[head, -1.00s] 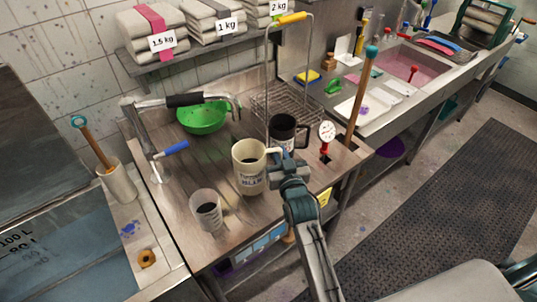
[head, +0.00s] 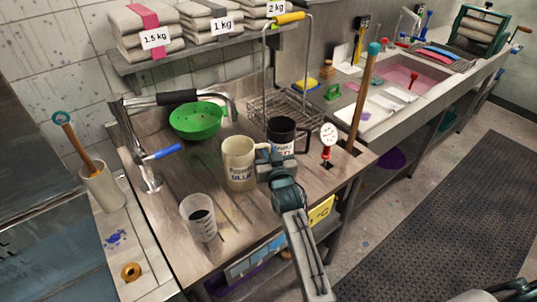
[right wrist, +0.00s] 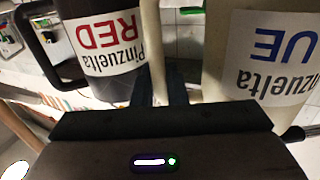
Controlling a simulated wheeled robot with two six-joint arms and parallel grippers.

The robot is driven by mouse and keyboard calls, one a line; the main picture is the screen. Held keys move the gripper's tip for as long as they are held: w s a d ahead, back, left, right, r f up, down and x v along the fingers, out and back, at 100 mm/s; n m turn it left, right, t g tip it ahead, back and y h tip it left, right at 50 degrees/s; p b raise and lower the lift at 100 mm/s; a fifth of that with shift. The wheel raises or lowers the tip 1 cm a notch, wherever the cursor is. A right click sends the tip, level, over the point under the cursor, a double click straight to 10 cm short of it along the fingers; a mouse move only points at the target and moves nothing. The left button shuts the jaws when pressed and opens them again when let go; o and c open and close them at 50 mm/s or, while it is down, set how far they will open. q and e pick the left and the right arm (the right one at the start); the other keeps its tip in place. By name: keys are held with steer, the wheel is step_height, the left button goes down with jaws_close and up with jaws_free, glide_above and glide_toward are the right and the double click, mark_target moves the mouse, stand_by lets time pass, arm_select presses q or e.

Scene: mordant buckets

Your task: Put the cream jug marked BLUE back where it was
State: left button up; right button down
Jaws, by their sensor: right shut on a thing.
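The cream jug marked BLUE (head: 239,166) stands upright, on or just above the steel worktop; I cannot tell whether its base touches. My right gripper (head: 272,162) is shut on its handle, at the jug's right side. In the right wrist view the cream jug (right wrist: 265,50) is at the right, with the letters UE upside down, and its handle runs down between my fingers (right wrist: 160,88). The black jug marked RED (head: 281,135) stands close behind and right of the gripper; it also shows in the right wrist view (right wrist: 95,45). My left gripper is not in view.
A clear beaker with dark liquid (head: 200,219) stands in front of the cream jug. A green colander (head: 196,121) and wire basket (head: 280,107) are behind. A dial thermometer (head: 328,137) and wooden stick (head: 364,95) stand to the right. Bare worktop lies around the beaker.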

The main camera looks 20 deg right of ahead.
steer(key=shift+r, duration=0.1)
steer(key=c, duration=1.9)
jaws_free()
steer(key=shift+o, duration=0.8)
steer(key=shift+s+r, duration=0.1)
steer(key=s+p, duration=0.7)
steer(key=s, duration=0.5)
steer(key=shift+a, duration=0.3)
